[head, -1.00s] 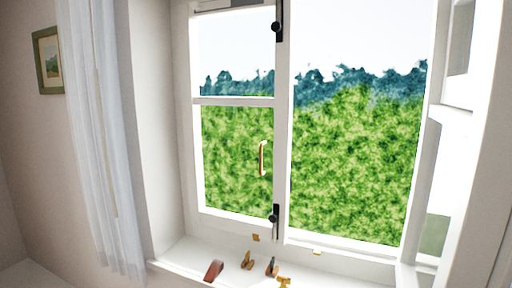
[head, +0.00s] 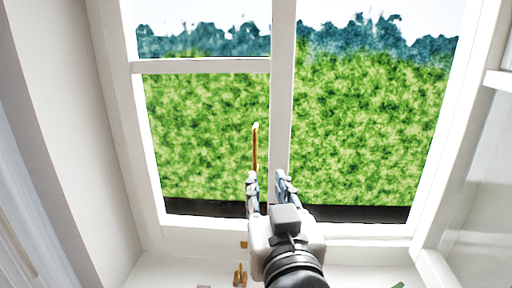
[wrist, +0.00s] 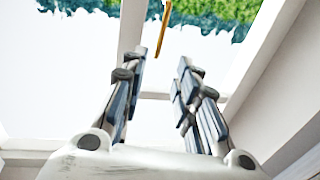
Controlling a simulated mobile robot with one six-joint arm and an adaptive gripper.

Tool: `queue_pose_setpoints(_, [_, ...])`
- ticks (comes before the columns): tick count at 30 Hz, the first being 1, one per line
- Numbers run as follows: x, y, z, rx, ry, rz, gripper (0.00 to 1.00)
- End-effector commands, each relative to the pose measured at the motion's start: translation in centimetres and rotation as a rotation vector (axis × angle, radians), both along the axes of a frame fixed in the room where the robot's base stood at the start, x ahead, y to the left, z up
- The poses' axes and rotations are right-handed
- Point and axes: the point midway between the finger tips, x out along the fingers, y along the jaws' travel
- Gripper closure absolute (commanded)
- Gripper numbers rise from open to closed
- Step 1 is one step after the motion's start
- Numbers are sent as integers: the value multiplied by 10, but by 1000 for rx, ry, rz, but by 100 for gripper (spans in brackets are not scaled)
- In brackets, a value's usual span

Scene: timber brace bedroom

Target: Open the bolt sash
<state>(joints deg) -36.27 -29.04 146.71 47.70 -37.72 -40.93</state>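The white-framed left sash (head: 205,66) stands in the window, seemingly flush with its frame. Its slim orange-brown handle (head: 255,148) is upright near the sash's right edge; part of it also shows at the top of the wrist view (wrist: 164,28). My gripper (head: 268,178) is open, with its fingers apart just below the handle and in front of the central post. In the wrist view my gripper (wrist: 162,57) has nothing between its fingers, and the handle lies beyond the tips. The black bolts are not visible; my gripper covers the lower bolt's area.
The white sill (head: 165,268) runs below, with small brass fittings (head: 240,275) and a green item (head: 398,285) near the bottom edge. A fixed pane (head: 365,130) is on the right. White reveals flank the window, and a curtain (head: 25,225) hangs at left.

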Motion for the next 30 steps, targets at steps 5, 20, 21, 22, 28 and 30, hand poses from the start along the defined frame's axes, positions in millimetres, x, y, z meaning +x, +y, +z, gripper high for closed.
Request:
queue_pose_setpoints(5, [15,1,4,-8,-1,-9,71])
queue_pose_setpoints(20, [108,17,-1,-1,-1,-4,71])
queue_pose_setpoints(21, [116,18,-2,-1,0,-3,71])
queue_pose_setpoints(22, [122,19,-1,0,0,-4,71])
queue_pose_setpoints(28, [154,24,0,0,-2,-3,71])
queue_pose_setpoints(30, [162,26,0,-1,-2,-2,71])
